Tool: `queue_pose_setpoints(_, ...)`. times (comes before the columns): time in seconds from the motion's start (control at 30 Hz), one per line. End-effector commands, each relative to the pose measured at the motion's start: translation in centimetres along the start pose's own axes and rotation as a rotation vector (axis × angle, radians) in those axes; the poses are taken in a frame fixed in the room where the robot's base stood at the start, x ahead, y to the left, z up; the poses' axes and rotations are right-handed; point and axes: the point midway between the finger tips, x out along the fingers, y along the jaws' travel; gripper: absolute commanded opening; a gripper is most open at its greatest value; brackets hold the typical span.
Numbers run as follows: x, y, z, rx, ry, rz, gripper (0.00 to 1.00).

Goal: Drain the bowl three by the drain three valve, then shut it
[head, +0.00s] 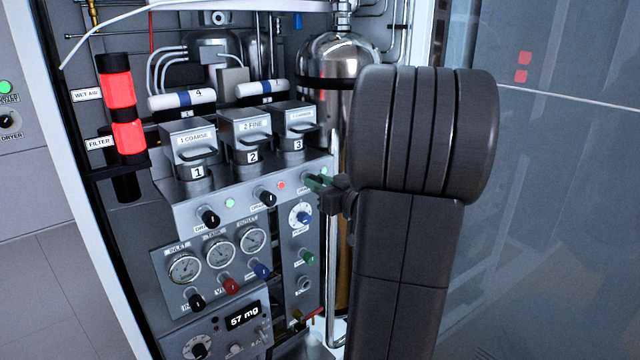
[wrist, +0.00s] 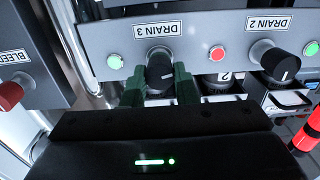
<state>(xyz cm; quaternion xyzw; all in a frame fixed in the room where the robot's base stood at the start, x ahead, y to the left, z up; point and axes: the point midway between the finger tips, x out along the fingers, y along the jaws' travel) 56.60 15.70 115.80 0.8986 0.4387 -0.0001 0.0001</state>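The drain 3 valve is a black knob (wrist: 160,72) with a pale pointer mark, under the upside-down DRAIN 3 label in the wrist view. My gripper (wrist: 160,85) has its green fingers on either side of this knob, apparently touching it. The knob's pointer is turned away from the line of the drain 2 pointer. In the head view my gripper (head: 318,184) is at the right end of the sloped panel and largely hides the knob. A green lamp (wrist: 115,62) is lit beside drain 3.
The drain 2 knob (wrist: 276,62) is close beside, with a red lamp (wrist: 217,53) lit. A red bleed knob (wrist: 10,95) shows at the wrist view's left edge. Gauges (head: 220,253) and a 57 mg display (head: 243,316) lie lower. A steel cylinder (head: 340,70) stands behind.

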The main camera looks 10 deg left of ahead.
Motion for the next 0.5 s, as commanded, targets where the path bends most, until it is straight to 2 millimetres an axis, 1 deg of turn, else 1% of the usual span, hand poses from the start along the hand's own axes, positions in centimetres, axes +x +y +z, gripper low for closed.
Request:
queue_pose_setpoints(0.27, -0.01, 0.00, 0.25, 0.021, 0.002, 0.000, 0.03)
queue_pose_setpoints(0.5, -0.02, -0.02, 0.57, 0.106, 0.004, 0.001, 0.04)
